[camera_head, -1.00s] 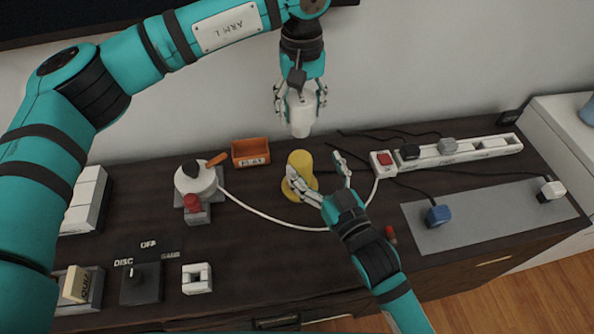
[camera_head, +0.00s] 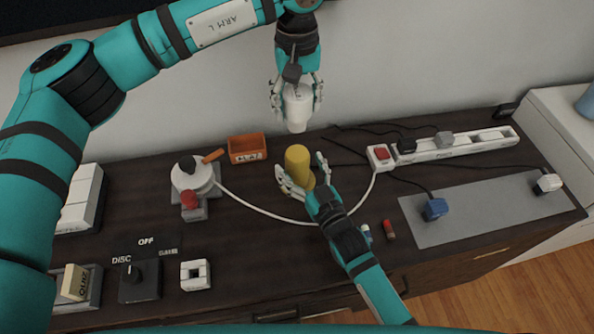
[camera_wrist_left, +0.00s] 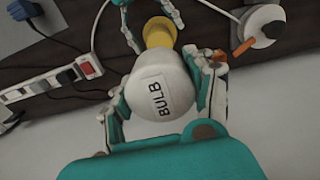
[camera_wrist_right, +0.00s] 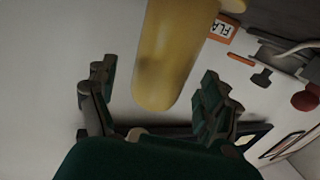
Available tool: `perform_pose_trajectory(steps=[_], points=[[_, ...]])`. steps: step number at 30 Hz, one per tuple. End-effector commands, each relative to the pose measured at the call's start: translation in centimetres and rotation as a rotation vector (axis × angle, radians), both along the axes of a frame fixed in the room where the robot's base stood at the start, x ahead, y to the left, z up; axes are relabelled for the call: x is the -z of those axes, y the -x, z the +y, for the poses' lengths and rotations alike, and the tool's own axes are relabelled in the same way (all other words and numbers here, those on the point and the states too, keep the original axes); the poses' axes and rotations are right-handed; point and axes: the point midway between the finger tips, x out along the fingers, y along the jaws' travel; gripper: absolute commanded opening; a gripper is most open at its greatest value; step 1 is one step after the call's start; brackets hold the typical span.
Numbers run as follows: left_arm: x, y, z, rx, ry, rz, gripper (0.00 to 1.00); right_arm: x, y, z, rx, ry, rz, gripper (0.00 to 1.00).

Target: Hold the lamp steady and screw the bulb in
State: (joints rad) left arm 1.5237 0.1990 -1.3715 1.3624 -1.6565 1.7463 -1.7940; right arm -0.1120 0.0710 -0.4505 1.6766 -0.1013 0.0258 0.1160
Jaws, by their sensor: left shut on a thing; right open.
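The white bulb (camera_head: 297,108) is held by my left gripper (camera_head: 297,98), above the dark cabinet top near the wall. Its label reads BULB in the left wrist view (camera_wrist_left: 160,95). The yellow lamp (camera_head: 298,165) stands upright on the cabinet top, below the bulb and apart from it. My right gripper (camera_head: 304,178) is open, with its fingers on either side of the lamp. In the right wrist view the yellow lamp body (camera_wrist_right: 168,60) shows between and beyond the open fingers (camera_wrist_right: 158,95). I cannot tell whether the fingers touch it.
An orange box (camera_head: 247,149) stands left of the lamp. A white round device (camera_head: 193,176) with a cable lies further left. A power strip (camera_head: 450,147) and a grey mat (camera_head: 480,213) are at right. Small red and blue items (camera_head: 389,230) lie near my right arm.

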Motion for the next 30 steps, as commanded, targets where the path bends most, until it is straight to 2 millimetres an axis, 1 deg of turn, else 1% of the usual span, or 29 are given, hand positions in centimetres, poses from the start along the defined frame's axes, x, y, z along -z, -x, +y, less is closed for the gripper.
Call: perform_pose_trajectory(steps=[1, 3, 6, 17, 30], points=[[0.0, 0.0, 0.0, 0.000, 0.000, 0.000, 0.23, 0.0, -0.6, 0.3, 0.000, 0.000, 0.000, 0.83], [0.0, 0.0, 0.0, 0.000, 0.000, 0.000, 0.23, 0.0, -1.2, 0.6, 0.000, 0.000, 0.000, 0.83], [0.0, 0.0, 0.0, 0.000, 0.000, 0.000, 0.23, -0.1, -1.8, 0.9, 0.000, -0.001, 0.000, 0.83], [0.0, 0.0, 0.0, 0.000, 0.000, 0.000, 0.23, 0.0, -2.0, 1.0, 0.000, 0.000, 0.000, 0.83], [0.0, 0.0, 0.0, 0.000, 0.000, 0.000, 0.23, 0.0, -2.0, 1.0, 0.000, 0.000, 0.000, 0.25]])
